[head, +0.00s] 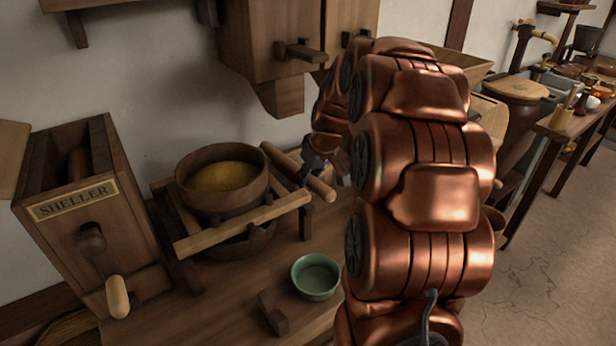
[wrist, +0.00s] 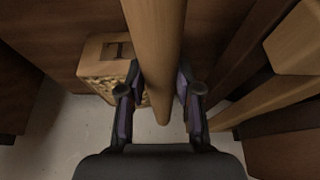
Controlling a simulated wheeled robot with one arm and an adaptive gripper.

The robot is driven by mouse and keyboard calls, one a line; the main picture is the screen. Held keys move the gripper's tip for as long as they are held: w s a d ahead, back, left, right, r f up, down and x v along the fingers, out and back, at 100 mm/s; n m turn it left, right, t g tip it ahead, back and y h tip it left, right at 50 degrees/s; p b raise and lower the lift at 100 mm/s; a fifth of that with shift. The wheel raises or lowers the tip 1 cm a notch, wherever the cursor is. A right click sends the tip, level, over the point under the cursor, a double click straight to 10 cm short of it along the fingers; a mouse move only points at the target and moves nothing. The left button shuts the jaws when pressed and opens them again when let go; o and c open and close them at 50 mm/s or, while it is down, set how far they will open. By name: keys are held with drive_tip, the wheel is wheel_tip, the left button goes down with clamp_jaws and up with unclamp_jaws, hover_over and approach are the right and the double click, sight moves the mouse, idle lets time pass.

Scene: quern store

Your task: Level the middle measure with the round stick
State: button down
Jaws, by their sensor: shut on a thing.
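A round wooden stick (wrist: 157,50) runs between the two fingers of my gripper (wrist: 159,88) in the wrist view, its rounded end towards the palm. The fingers are shut on it. In the head view my gripper (head: 313,163) is small and partly hidden by my copper-coloured arm, right of the bowl quern. A round rod (head: 321,186) shows beside it there. I cannot make out the middle measure for sure.
A wooden tub of yellow meal (head: 222,178) sits on a railed stand (head: 245,222). The sheller (head: 85,205) stands left, and a green bowl (head: 316,277) lies in front on the bench. A cabinet (head: 285,45) hangs above. Wooden beams (wrist: 270,90) crowd the wrist view's right.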

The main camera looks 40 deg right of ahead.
drive_tip(key=shift+d, duration=2.4)
drive_tip(key=shift+d, duration=0.1)
drive_tip(key=shift+d+b, duration=0.4)
drive_tip(key=shift+d, duration=1.7)
drive_tip(key=a+r+p, duration=0.1)
drive_tip(key=a+r, duration=0.3)
drive_tip(key=r, duration=0.2)
drive_tip(key=shift+a+r, duration=0.2)
drive_tip(key=shift+r, duration=0.1)
drive_tip(key=shift+s, duration=0.1)
